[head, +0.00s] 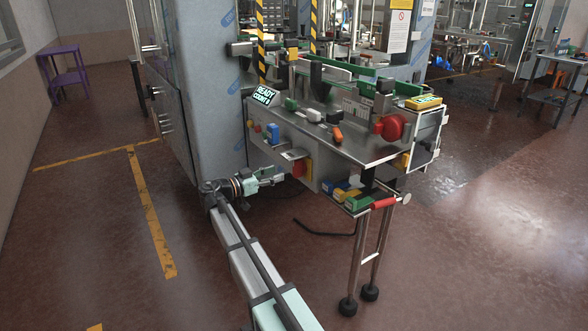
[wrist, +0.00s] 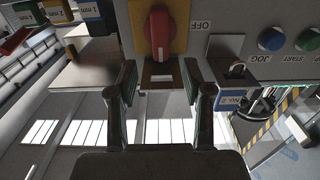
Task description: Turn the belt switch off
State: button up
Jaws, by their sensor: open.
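The belt switch is a red rotary knob on a yellow plate (head: 302,168), on the front panel of the machine. In the wrist view the red knob (wrist: 160,32) is at the top centre, its grip bar upright in the picture. An OFF label (wrist: 200,25) is to the right of the plate. My gripper (head: 281,178) is close to the panel, left of the switch in the head view. In the wrist view my gripper (wrist: 160,72) is open and empty, its two fingertips just below the knob, spread to either side. I cannot tell whether they touch the panel.
A blue JOG button (wrist: 271,39) and a green START button (wrist: 307,40) are farther right. A low shelf of coloured blocks (head: 347,193) with a red handle (head: 383,203) is nearby.

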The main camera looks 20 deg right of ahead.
aim_at(294, 167)
jog(key=d, duration=0.2)
jog(key=w+d, duration=0.1)
jog(key=d, duration=0.5)
jog(key=shift+w+d, duration=0.15)
jog(key=shift+d, duration=0.1)
grip_shut()
